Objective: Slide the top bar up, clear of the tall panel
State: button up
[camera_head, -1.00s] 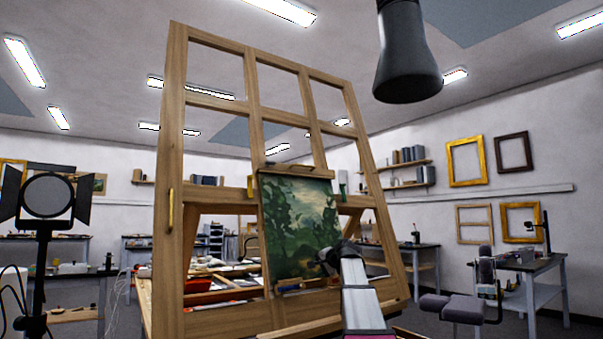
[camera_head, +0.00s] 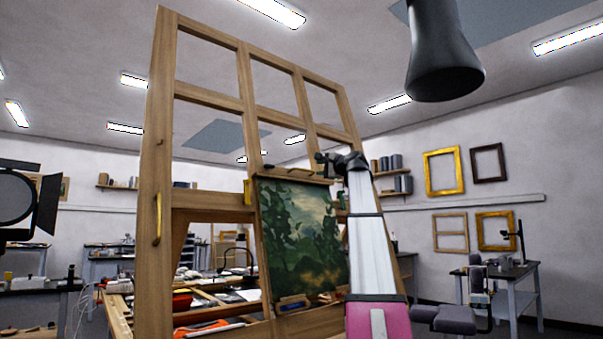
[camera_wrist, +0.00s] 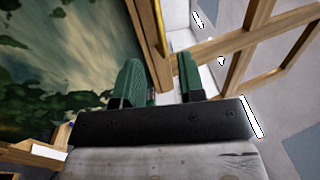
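The tall panel, a green landscape painting (camera_head: 300,235), stands on the wooden easel frame (camera_head: 160,180). The top bar (camera_head: 295,175) is a narrow wooden bar along the panel's upper edge. My gripper (camera_head: 322,160) is raised near the bar's right end; the head view does not show clear contact. In the wrist view my gripper (camera_wrist: 157,80) has its two green fingers apart, with no object clearly held. The painting (camera_wrist: 60,60) fills the left there. A wooden strip (camera_wrist: 145,45), apparently the top bar, runs beyond the fingers beside a brass-coloured rod (camera_wrist: 161,28).
A dark lamp-like hood (camera_head: 440,65) hangs at upper right. A studio light (camera_head: 20,200) stands at left. A cluttered worktable (camera_head: 205,295) lies behind the easel.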

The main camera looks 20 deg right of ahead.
aim_at(306, 170)
jog(key=x, duration=1)
jog(key=shift+w, duration=0.15)
jog(key=shift+c, duration=0.4)
grip_shut()
jog(key=shift+r, duration=0.1)
